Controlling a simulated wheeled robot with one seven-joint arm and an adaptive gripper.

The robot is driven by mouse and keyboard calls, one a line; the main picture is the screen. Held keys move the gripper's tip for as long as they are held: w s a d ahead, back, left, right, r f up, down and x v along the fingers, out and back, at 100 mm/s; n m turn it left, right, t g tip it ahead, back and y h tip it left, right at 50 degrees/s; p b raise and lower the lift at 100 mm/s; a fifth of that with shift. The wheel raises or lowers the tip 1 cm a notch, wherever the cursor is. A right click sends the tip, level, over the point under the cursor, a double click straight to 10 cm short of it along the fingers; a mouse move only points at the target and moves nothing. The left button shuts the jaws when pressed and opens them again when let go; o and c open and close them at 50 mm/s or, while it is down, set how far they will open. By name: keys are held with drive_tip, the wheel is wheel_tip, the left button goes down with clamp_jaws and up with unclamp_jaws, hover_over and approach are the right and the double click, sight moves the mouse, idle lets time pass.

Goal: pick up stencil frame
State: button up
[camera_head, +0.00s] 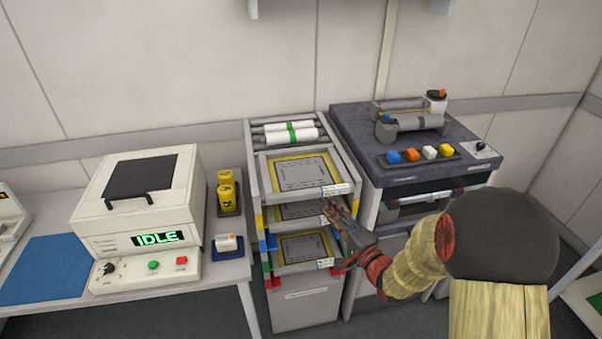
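Several-shelved grey trolley (305,310) stands in the middle of the view and holds three flat stencil frames, one above another. The top stencil frame (303,172) lies in full view, with a yellow edge and a white label at its front right. The middle stencil frame (298,211) is partly covered by the shelf above. The lower stencil frame (300,248) shows most of its face. My gripper (335,236) is at the trolley's right front, beside the middle and lower frames. Its fingers are spread apart, with nothing visibly held. Whether it touches a frame is unclear.
White rollers (291,136) lie on the trolley's top. A dark-topped machine (440,165) with coloured blocks stands close on the right. On the left, a table holds a white machine reading IDLE (155,240), yellow jars (226,191) and a blue mat (45,270).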

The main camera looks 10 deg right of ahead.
sight(317, 196)
drive_tip(key=b+x, duration=0.2)
drive_tip(key=x, duration=0.4)
drive_tip(key=shift+w, duration=0.15)
drive_tip(key=shift+m, duration=0.3)
drive_tip(key=shift+a+b+x, duration=0.1)
drive_tip(key=shift+b+x, duration=0.4)
drive_tip(key=shift+x, duration=0.95)
drive_tip(key=shift+a+b+x, duration=0.15)
drive_tip(key=shift+b+x, duration=0.35)
drive_tip(key=shift+x, duration=0.95)
drive_tip(key=shift+r, duration=0.15)
drive_tip(key=shift+c, duration=0.6)
drive_tip(key=c, duration=0.4)
clamp_jaws()
